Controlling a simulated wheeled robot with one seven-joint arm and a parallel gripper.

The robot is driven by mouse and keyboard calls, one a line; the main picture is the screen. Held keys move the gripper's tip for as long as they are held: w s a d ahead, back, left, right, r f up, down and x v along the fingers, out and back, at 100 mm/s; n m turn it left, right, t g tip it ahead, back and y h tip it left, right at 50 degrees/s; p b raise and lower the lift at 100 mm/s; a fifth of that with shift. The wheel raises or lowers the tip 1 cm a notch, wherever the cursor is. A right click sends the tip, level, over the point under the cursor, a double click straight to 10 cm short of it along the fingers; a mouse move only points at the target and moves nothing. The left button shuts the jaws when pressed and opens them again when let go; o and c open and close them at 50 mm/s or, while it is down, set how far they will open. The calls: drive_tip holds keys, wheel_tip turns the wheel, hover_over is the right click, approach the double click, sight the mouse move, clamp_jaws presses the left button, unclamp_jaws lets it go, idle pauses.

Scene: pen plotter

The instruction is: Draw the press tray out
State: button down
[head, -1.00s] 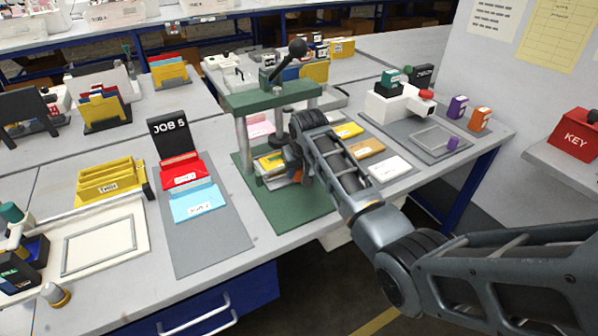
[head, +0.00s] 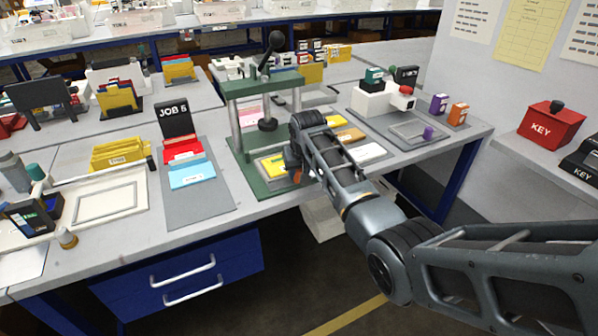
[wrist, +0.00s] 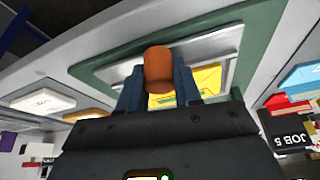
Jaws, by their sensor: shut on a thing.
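The green press (head: 262,88) stands on the bench with its black-knobbed lever (head: 276,41) up. Its grey metal tray (wrist: 119,72) lies on the green base plate (head: 262,190), forward of the round black press pad (head: 268,125). A yellow piece (head: 272,166) lies in the tray and also shows in the wrist view (wrist: 207,80). My gripper (wrist: 158,88) is shut on the tray's orange-brown knob (wrist: 158,68), with a blue finger on each side. My wrist hides the tray's right side in the head view.
Left of the press is a grey mat (head: 198,205) with a JOB 5 sign (head: 174,117) and red and blue cards. Coloured pads and a white machine (head: 375,102) stand to the right. Floor is clear in front of the bench.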

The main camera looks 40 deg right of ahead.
drive_tip(key=shift+s+f, duration=0.15)
drive_tip(key=shift+s, duration=0.05)
drive_tip(key=c, duration=1.1)
unclamp_jaws()
drive_tip(key=shift+s, duration=0.1)
drive_tip(key=o, duration=0.3)
drive_tip(key=shift+v, duration=3.95)
